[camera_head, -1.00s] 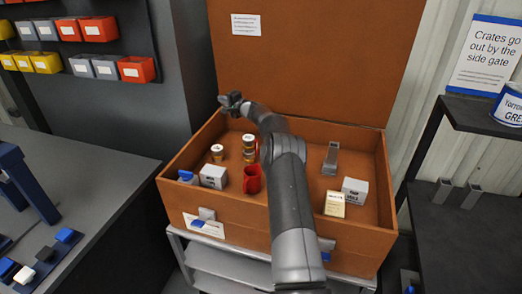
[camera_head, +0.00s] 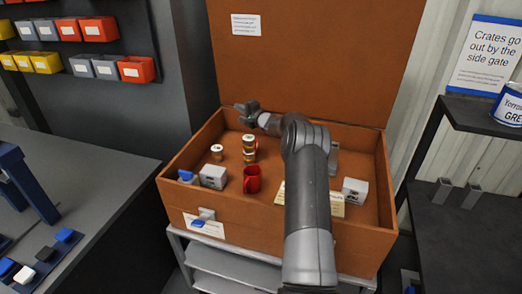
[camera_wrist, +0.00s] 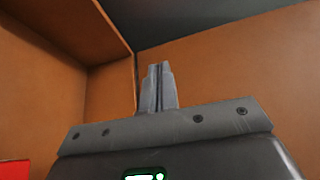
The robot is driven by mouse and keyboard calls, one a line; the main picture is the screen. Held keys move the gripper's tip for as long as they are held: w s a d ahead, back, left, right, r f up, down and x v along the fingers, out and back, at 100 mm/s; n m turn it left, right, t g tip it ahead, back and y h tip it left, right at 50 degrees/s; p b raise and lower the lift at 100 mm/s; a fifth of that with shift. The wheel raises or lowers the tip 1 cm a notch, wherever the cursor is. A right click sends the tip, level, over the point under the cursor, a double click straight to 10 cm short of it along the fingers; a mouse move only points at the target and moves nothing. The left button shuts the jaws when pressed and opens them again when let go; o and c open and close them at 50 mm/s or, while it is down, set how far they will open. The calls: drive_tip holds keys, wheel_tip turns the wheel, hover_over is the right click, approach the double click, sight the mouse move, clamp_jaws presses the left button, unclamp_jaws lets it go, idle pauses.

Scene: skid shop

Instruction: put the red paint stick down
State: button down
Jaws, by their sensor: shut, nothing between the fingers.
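My gripper (camera_head: 249,107) is over the back left part of the open brown crate (camera_head: 178,207), near its back wall. In the wrist view its fingers (camera_wrist: 155,72) are closed together with nothing between them, pointing toward a brown corner. I cannot make out a red paint stick in the head view. A red patch (camera_wrist: 14,169) shows at the lower left edge of the wrist view; I cannot tell what it is.
Inside the crate are a red mug (camera_head: 252,180), a grey-white box (camera_head: 213,176), small jars (camera_head: 217,152), some stacked, and another box (camera_head: 355,190) at the right. My arm hides part of the crate's middle. A dark bench (camera_head: 85,170) stands left.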

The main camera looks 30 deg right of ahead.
drive_tip(key=v, duration=1.4)
wheel_tip(320, 180, down, 15)
drive_tip(key=shift+r, duration=0.1)
drive_tip(key=shift+w+a, duration=0.15)
drive_tip(key=shift+w, duration=0.4)
drive_tip(key=shift+x, duration=1.8)
drive_tip(key=shift+s, duration=0.1)
